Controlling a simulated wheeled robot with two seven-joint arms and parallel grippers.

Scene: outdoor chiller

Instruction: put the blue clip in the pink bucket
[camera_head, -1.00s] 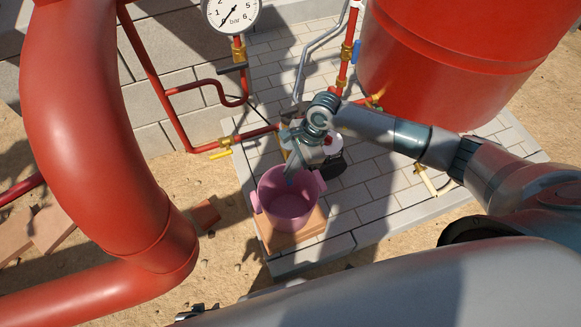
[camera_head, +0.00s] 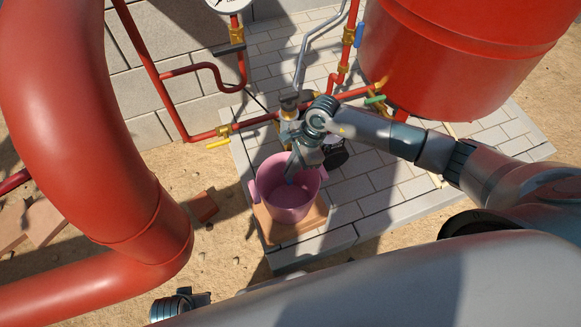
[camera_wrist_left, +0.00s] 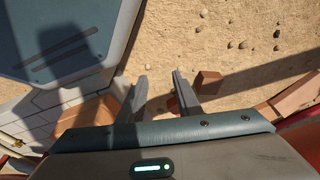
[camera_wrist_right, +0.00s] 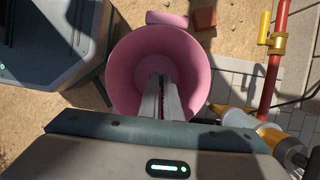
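The pink bucket (camera_head: 288,212) stands upright on a terracotta slab. It also shows in the right wrist view (camera_wrist_right: 125,72), open towards the camera. My right gripper (camera_head: 291,177) points down into the bucket's mouth; in the right wrist view (camera_wrist_right: 162,80) its fingers are nearly together over the opening. A small blue bit, apparently the blue clip (camera_wrist_right: 163,74), shows between the fingertips, mostly hidden by them. My left gripper (camera_wrist_left: 160,78) is open and empty above sandy ground, away from the bucket.
Red pipes with brass fittings (camera_head: 224,130) run behind the bucket. A large red tank (camera_head: 450,60) stands at the back right and a thick red pipe (camera_head: 75,110) at the left. Loose bricks (camera_head: 203,207) lie on the sand. Pale paving (camera_head: 365,190) is free to the bucket's right.

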